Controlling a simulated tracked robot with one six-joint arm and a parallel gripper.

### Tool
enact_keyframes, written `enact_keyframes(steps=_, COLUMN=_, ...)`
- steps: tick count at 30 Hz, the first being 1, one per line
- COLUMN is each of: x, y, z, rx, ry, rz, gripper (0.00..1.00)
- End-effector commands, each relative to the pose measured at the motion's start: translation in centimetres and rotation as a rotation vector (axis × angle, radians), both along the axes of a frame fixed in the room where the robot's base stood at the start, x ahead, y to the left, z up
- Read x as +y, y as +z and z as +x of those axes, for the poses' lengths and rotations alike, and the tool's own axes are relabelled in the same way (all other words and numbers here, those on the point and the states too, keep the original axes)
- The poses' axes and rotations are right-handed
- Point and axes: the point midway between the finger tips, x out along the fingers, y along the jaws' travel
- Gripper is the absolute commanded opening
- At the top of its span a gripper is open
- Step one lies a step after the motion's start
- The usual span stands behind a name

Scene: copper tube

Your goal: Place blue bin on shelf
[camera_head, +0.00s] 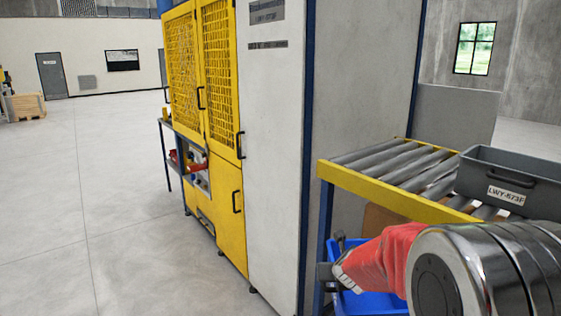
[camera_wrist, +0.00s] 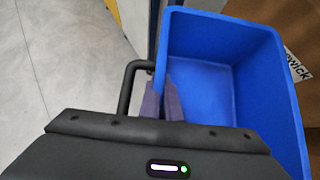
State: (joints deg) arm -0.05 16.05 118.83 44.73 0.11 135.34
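The blue bin (camera_head: 372,303) is below the roller shelf in the head view, partly hidden by my arm. In the wrist view the open, empty inside of the blue bin (camera_wrist: 205,85) shows. My gripper (camera_head: 335,272) is at its left wall. In the wrist view my gripper (camera_wrist: 162,102) has one finger pad outside that wall and one inside, and it appears shut on the wall. The shelf (camera_head: 390,200) has grey rollers and a yellow frame, and stands above and behind the bin.
A grey bin (camera_head: 510,180) labelled LWY-573F sits on the right of the rollers; the rollers to its left are bare. A cardboard box (camera_wrist: 285,25) is beside the blue bin. A yellow and white cabinet (camera_head: 228,130) stands left of the shelf. The floor (camera_head: 90,200) at left is clear.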

Motion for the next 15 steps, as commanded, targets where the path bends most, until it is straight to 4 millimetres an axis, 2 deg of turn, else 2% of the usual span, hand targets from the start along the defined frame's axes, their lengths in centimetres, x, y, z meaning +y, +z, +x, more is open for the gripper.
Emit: enact_keyframes(steps=15, x=-0.1, y=2.0, z=-3.8, rx=-0.003, ry=0.002, rz=-0.001, gripper=0.0)
